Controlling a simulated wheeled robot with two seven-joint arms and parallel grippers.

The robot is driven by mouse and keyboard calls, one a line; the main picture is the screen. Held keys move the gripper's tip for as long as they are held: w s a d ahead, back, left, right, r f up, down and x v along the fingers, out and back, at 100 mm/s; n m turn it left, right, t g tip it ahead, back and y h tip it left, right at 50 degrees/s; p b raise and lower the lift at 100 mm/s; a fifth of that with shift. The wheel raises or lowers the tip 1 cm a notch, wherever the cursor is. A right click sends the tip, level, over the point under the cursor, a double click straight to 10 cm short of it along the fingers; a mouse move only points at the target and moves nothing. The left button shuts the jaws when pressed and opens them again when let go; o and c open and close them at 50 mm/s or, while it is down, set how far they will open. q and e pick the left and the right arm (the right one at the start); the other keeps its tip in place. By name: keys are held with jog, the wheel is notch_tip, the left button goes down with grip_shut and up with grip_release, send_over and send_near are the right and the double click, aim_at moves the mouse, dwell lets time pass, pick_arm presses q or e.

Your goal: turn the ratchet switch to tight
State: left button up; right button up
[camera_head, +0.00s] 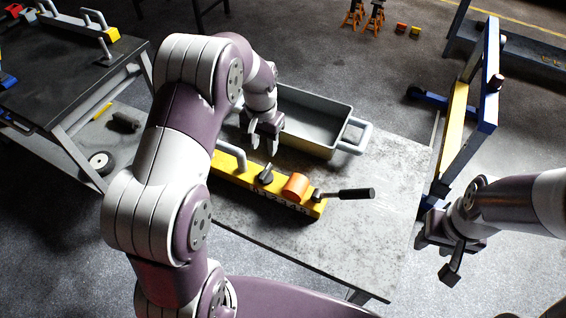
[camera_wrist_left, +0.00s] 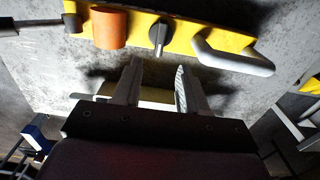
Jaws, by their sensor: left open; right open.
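A yellow bar (camera_head: 230,180) lies on the grey table and carries a small grey switch knob (camera_head: 266,174) on its upper face. In the left wrist view the knob (camera_wrist_left: 158,37) shows a dark, narrow grip on a round base, between an orange cylinder (camera_wrist_left: 110,29) and a grey loop handle (camera_wrist_left: 235,62). My left gripper (camera_head: 265,149) is open and empty, pointing down just behind the knob and apart from it. In the left wrist view its fingertips (camera_wrist_left: 159,68) lie just below the knob. My right gripper (camera_head: 436,258) is open and empty, off the table's right side.
A grey open bin (camera_head: 310,125) stands on the table (camera_head: 385,200) close behind the bar and my left gripper. A black-handled lever (camera_head: 350,194) sticks out at the bar's right end. The table's right part is clear. A blue and yellow frame (camera_head: 468,105) stands beyond it.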

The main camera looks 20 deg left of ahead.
aim_at(265, 172)
pick_arm(q)
notch_tip(265, 172, down, 11)
jog(key=shift+r+p, duration=0.1)
jog(key=shift+p, duration=0.8)
jog(key=shift+s+f, duration=0.15)
jog(key=shift+f, duration=0.25)
grip_shut()
